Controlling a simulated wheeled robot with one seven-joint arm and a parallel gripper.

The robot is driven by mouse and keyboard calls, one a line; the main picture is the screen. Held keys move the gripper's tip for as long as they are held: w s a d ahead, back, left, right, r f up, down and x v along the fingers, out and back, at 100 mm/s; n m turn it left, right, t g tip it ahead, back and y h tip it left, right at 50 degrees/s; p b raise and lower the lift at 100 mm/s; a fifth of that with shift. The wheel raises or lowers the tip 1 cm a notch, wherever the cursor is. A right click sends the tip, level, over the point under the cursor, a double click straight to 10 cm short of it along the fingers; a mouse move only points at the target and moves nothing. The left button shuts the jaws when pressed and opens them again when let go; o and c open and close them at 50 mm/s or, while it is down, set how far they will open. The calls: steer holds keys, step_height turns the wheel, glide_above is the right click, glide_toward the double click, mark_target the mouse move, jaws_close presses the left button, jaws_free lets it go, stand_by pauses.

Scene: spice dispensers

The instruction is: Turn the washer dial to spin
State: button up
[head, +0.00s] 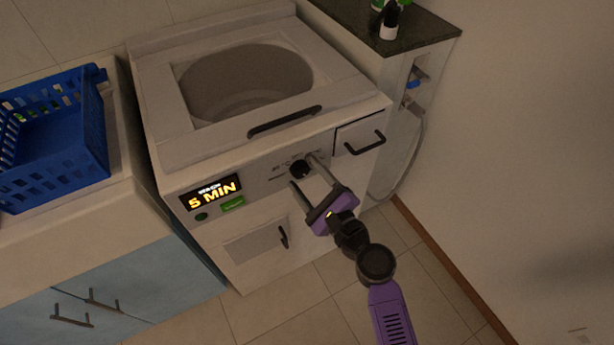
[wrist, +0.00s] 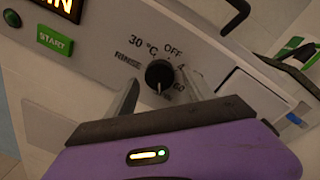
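The washer (head: 225,150) is white, and its black round dial (head: 299,169) sits on the front panel. In the wrist view the dial (wrist: 159,76) has the labels RINSE, 30 °C, OFF and 60 around it, with one more partly covered. A small light mark shows at the dial's lower edge. No SPIN label is readable; the part below the dial is hidden by my gripper. My gripper (head: 302,171) is open, with one finger on each side of the dial. In the wrist view gaps show between both fingers (wrist: 162,90) and the dial.
A lit display (head: 211,193) reads 5 MIN, with a green START button (head: 233,204) below it. A drawer handle (head: 364,145) is close to the right of my gripper, and a lower door handle (head: 283,237) is below. A blue basket (head: 55,140) stands on the left counter.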

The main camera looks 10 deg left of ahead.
steer(key=shift+s, duration=0.1)
steer(key=v, duration=0.7)
steer(key=shift+s+d, duration=0.2)
steer(key=shift+d, duration=0.05)
stand_by(0.4)
steer(key=s+d+r+n+t+h, duration=0.25)
steer(key=s+d+n+h, duration=0.55)
steer(key=s+d+n, duration=0.4)
steer(key=s+d+r+n+h+p, duration=0.1)
steer(key=s+d+r+n, duration=0.1)
steer(key=s, duration=0.5)
steer(key=s+d+r+n+g+p, duration=0.1)
steer(key=s+d+r+n, duration=0.2)
steer(key=s, duration=0.4)
steer(key=s+d+r+n+h+p, duration=0.1)
steer(key=s+d+r+n, duration=0.1)
steer(key=s, duration=0.6)
steer(key=shift+d+r+n+g+h, duration=0.3)
steer(key=shift+r+n+g, duration=0.1)
steer(key=shift+n, duration=0.2)
